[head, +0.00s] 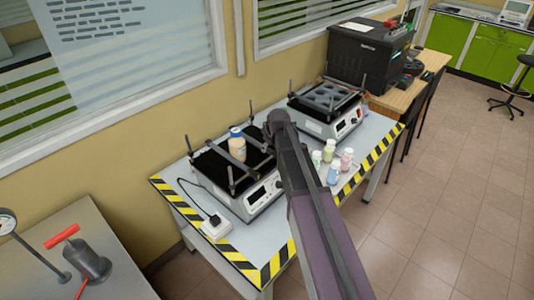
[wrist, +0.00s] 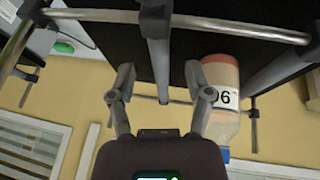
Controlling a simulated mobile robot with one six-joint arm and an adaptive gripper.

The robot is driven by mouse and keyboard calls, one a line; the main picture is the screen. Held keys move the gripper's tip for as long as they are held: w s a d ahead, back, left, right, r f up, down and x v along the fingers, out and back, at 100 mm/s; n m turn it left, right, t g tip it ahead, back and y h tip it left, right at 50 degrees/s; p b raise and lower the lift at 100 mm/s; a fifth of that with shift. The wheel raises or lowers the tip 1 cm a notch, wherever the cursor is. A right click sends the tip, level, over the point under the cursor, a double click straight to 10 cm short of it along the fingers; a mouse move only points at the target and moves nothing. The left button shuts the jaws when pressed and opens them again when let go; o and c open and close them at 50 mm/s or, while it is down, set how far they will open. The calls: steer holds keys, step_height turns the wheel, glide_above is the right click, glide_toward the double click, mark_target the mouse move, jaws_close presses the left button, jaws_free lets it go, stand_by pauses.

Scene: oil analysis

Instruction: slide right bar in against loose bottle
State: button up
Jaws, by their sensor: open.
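The loose bottle (head: 237,146), with a blue cap and orange-tan contents, stands on the black platform of the near shaker (head: 246,203). In the wrist view the bottle (wrist: 221,72) shows a "06" label, just beyond one finger. My gripper (wrist: 163,97) is open, with its fingers on either side of a grey bar (wrist: 158,50), which appears to be the right bar. A gap shows between each finger and the bar. Another bar (wrist: 285,70) lies on the bottle's other side. In the head view my arm hides the gripper and part of the right bar.
A second shaker (head: 325,112) stands behind to the right. Several small bottles (head: 331,160) stand on the bench right of my arm. A white power plug block (head: 216,228) sits at the near shaker's front left. Upright posts rise at the shaker's corners.

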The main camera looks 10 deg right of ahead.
mark_target(268, 149)
steer(key=shift+b+x, duration=1.25)
steer(key=shift+x, duration=0.45)
jaws_close()
